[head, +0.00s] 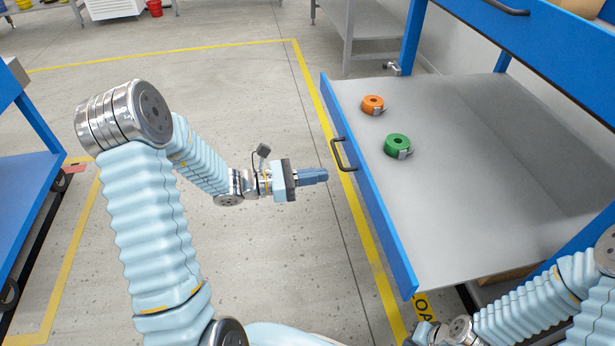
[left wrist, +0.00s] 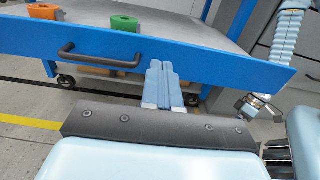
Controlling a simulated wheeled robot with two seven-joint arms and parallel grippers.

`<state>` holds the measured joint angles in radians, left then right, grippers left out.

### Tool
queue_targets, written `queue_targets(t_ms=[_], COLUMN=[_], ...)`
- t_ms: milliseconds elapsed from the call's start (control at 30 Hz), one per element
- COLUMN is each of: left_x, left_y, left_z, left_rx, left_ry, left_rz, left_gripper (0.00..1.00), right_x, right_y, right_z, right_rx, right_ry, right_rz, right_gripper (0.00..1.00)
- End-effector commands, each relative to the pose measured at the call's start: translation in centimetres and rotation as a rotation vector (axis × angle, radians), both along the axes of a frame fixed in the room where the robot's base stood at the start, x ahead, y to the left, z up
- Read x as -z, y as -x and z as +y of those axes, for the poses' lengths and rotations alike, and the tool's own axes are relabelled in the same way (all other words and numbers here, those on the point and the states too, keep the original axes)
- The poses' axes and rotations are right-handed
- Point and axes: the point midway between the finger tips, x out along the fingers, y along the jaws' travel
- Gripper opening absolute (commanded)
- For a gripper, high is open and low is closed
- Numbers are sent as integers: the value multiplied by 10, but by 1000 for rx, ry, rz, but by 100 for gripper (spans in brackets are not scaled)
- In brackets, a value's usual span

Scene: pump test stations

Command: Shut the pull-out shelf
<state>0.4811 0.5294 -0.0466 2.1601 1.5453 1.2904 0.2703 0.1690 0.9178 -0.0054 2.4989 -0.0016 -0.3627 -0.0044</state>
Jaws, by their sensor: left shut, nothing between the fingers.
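The pull-out shelf (head: 455,180) is a grey tray with a blue front panel, and it stands pulled out from the blue bench. Its black handle (head: 343,155) sits on the blue front; the handle also shows in the left wrist view (left wrist: 78,50). My left gripper (head: 326,175) is shut and empty, its fingers pointing at the shelf front just beside the handle. In the left wrist view its fingertips (left wrist: 160,66) overlap the blue front panel, right of the handle; I cannot tell whether they touch. My right arm is at the lower right, its fingers not clearly visible.
An orange tape roll (head: 372,105) and a green tape roll (head: 397,146) lie on the shelf. A blue upper drawer (head: 540,50) overhangs it at the right. Another blue bench (head: 25,190) stands at the left. The floor between is clear.

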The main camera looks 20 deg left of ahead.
Motion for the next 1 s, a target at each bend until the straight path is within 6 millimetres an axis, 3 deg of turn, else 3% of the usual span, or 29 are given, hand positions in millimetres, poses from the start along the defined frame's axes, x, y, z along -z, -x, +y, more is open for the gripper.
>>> queue_targets(t_ms=[200, 400, 1000], left_x=[1, 1, 1], left_y=[-26, -42, -48], left_z=[-40, -63, -73], left_rx=[5, 3, 2], left_ry=[-1, -2, -2], left_rz=[1, 1, 1], left_gripper=[0, 0, 0], right_x=[1, 1, 2], right_y=[0, 0, 0], right_z=[0, 0, 0], right_rx=[1, 1, 1], right_ry=[0, 1, 1], right_rz=[-1, 0, 0], right_gripper=[0, 0, 0])
